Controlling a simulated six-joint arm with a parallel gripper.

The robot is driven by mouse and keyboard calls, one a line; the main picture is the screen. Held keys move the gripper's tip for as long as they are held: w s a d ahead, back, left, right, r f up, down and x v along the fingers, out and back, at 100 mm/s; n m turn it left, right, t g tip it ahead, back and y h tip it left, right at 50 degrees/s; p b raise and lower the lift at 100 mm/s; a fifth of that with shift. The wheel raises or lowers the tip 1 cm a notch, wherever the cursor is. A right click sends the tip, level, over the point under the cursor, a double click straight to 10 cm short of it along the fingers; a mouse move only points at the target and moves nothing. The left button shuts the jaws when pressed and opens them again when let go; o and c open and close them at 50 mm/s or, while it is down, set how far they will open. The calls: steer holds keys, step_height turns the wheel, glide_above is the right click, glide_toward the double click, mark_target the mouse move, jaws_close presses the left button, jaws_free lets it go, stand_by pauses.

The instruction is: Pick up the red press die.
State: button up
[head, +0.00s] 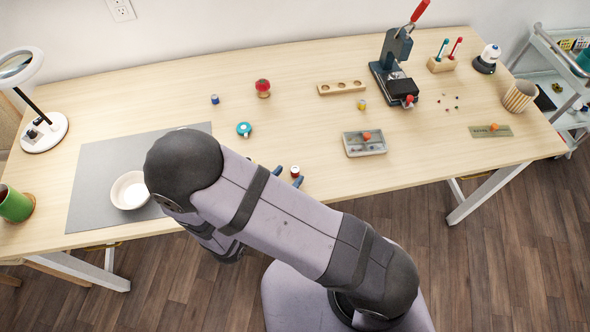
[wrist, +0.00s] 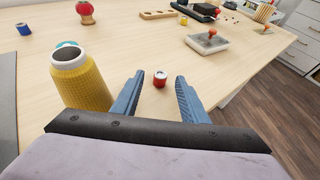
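The red press die (head: 295,171) is a small red cylinder with a pale top, standing on the table just off my fingertips. In the wrist view the die (wrist: 160,80) appears in the gap between the two blue fingers, with bare table on both sides of it. My gripper (wrist: 159,86) is open and empty, low over the table; it also shows in the head view (head: 287,176), partly hidden by my arm. I cannot tell exactly how far the die lies beyond the tips.
A yellow spool (wrist: 82,82) stands close left of my gripper. A teal round item (head: 243,129), a blue cylinder (head: 214,99) and a red pincushion (head: 263,87) stand farther back. A grey tray (head: 351,151) is to the right, a holed wooden block (head: 328,89) behind.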

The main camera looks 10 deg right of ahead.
mark_target(296, 168)
steer(key=p+x, duration=0.1)
steer(key=x, duration=0.2)
steer(key=shift+w+d, duration=0.15)
steer(key=shift+d, duration=0.15)
steer(key=shift+x, duration=0.8)
steer(key=shift+a, duration=0.1)
jaws_close()
